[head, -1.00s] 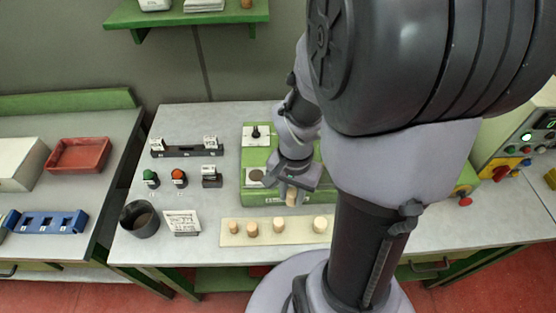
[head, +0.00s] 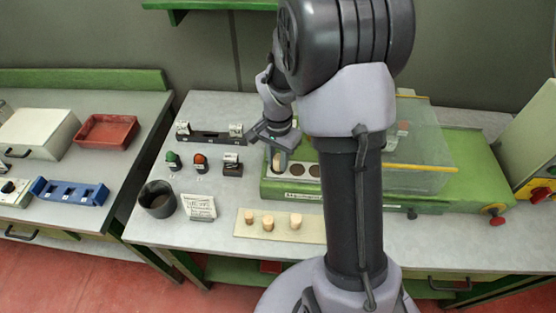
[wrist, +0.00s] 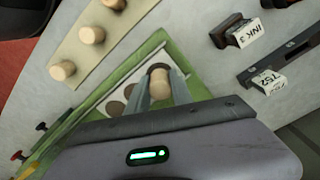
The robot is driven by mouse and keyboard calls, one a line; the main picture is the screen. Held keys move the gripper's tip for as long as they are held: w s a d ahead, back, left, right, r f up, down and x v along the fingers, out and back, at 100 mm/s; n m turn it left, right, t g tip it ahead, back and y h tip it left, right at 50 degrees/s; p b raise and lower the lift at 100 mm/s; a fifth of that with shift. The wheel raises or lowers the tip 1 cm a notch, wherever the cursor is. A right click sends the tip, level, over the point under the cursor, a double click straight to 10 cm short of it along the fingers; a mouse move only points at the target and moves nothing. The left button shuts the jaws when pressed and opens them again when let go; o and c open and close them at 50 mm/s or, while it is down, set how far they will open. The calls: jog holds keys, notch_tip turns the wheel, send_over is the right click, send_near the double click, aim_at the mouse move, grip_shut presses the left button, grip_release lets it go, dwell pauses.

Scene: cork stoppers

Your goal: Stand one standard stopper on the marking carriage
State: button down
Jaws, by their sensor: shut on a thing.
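My gripper (head: 278,158) points down, its fingers shut on a tan cork stopper (head: 277,162). The stopper is upright, at the left end of the marking carriage, a pale plate (head: 306,161) with dark round seats on a green machine. In the wrist view my gripper (wrist: 160,88) has one finger on each side of the stopper (wrist: 159,86), which partly covers a dark seat. More seats of the carriage (wrist: 103,102) show beside it, empty. I cannot tell whether the stopper's base touches the plate.
Several pale stoppers stand on a cream board (head: 283,236) in front; my arm hides its right part. A dark cup (head: 158,200), a small sign (head: 199,207), stamps (head: 232,165) and a dark rack (head: 208,137) are at left. A clear cover (head: 425,150) stands at right.

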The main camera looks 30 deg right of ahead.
aim_at(278, 158)
jog(key=shift+f, duration=0.1)
jog(key=c, duration=1.1)
grip_release()
jog(key=shift+c, duration=0.2)
notch_tip(278, 158, up, 16)
jog(key=s+a+n+p, duration=0.1)
jog(key=a+p, duration=0.1)
jog(key=p, duration=0.2)
jog(key=s+a+r+n+t+y, duration=0.1)
jog(key=s+a+r+n+t, duration=0.2)
jog(key=s+a, duration=0.3)
jog(key=s+a+r+n+t+y, duration=0.1)
jog(key=s+a+r, duration=0.4)
jog(key=s, duration=0.6)
jog(key=a+n+t, duration=0.1)
jog(key=a+n, duration=0.1)
jog(key=shift+r+n+t, duration=0.4)
